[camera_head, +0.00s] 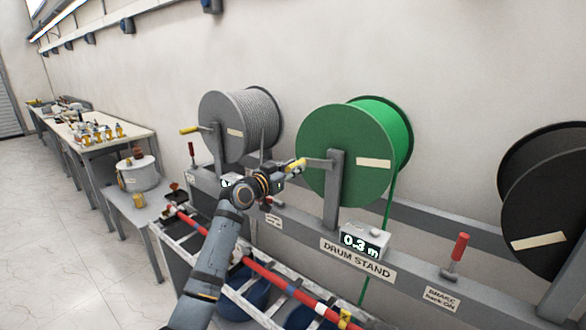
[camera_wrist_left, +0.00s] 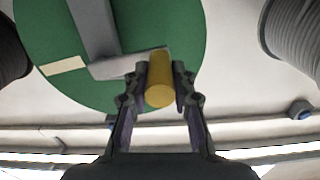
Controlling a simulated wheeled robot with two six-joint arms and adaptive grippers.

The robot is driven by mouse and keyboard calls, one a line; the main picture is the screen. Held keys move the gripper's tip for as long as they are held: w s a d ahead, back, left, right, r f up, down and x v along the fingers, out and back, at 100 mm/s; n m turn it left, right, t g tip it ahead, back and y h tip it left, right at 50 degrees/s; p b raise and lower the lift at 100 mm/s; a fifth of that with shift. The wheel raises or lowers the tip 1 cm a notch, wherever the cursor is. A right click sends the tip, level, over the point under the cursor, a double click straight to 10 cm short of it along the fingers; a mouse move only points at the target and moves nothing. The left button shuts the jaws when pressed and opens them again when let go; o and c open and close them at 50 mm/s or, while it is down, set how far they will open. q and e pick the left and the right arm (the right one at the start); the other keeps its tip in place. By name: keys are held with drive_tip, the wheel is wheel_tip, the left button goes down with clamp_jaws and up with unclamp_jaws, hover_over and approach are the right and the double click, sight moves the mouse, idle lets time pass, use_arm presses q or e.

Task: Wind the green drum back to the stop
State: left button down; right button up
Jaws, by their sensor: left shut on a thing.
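The green drum (camera_head: 335,152) stands on the drum stand, with a pale label on its face and a green line hanging from its right side. Its crank ends in a yellow handle (camera_wrist_left: 159,80). My left gripper (camera_head: 290,170) is shut on this handle, to the left of the drum's hub. In the left wrist view, the two fingers (camera_wrist_left: 160,92) sit on either side of the handle, with the green drum (camera_wrist_left: 50,40) behind. The counter box (camera_head: 363,243) on the stand reads 0.3 m. My right gripper is not in view.
A grey drum (camera_head: 229,130) with its own yellow crank is at left, and a black drum (camera_head: 545,190) at right. A red-handled brake lever (camera_head: 457,255) stands on the drum stand's beam (camera_head: 415,285). A workbench (camera_head: 95,140) runs along the wall at far left.

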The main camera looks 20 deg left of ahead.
use_arm(q)
drive_tip(key=shift+s+d+f+n+b, duration=0.1)
drive_tip(key=shift+d+f+n+b, duration=0.1)
drive_tip(key=shift+f+n+b, duration=0.7)
drive_tip(key=shift+f+m, duration=0.2)
drive_tip(key=shift+m, duration=0.1)
drive_tip(key=c, duration=1.1)
unclamp_jaws()
drive_tip(key=shift+r, duration=0.1)
drive_tip(key=shift+s, duration=0.1)
drive_tip(key=v, duration=1.1)
drive_tip(key=shift+s, duration=0.4)
drive_tip(key=shift+a, duration=0.15)
